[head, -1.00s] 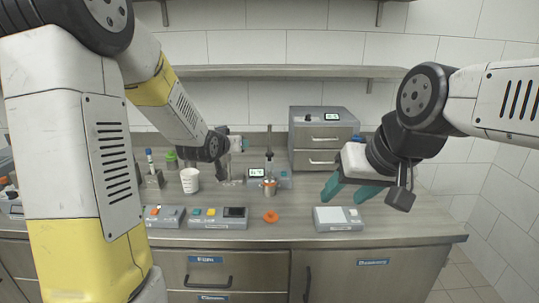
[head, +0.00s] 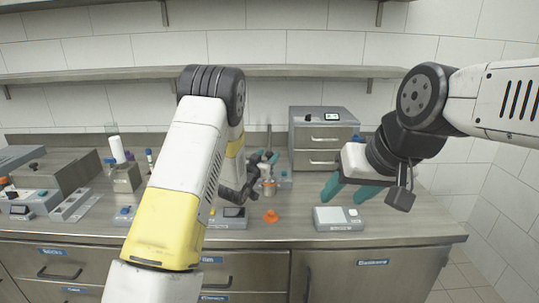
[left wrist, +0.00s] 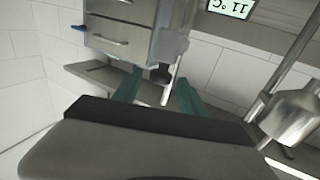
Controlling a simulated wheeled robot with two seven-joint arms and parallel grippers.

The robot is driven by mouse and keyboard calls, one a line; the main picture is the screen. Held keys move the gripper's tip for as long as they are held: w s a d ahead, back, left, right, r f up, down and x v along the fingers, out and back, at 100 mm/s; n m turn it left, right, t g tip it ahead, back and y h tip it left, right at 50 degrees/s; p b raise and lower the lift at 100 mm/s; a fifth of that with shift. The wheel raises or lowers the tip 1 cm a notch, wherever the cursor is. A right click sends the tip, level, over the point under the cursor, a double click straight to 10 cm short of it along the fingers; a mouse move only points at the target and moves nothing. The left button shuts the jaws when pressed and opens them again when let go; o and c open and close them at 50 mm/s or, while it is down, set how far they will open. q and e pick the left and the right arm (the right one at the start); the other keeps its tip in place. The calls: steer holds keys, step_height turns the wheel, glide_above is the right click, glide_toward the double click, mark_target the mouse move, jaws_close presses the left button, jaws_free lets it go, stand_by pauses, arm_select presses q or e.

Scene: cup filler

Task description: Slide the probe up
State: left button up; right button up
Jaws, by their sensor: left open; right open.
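The probe stand's upright post (head: 269,138) stands on the counter with its base (head: 286,179) partly hidden by my left arm. A metal cup with an orange band (head: 268,187) is at its foot. My left gripper (head: 265,160) is open beside the post, just above the cup. In the left wrist view my left gripper (left wrist: 160,78) has its two teal fingers apart, with a dark round knob (left wrist: 160,75) showing between the tips; I cannot tell whether they touch it. A metal cup-like body (left wrist: 295,115) is at the right. My right gripper (head: 345,188) is open and empty over the counter.
A two-drawer cabinet (head: 321,140) stands behind, right of the post. A grey device with a white plate (head: 338,219) lies below my right gripper. An orange ring (head: 271,217) and a button panel (head: 231,217) lie in front. A tube rack (head: 126,176) stands at the left.

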arm_select(q)
steer(key=shift+x, duration=1.1)
steer(key=shift+c, duration=0.2)
jaws_close()
stand_by(0.5)
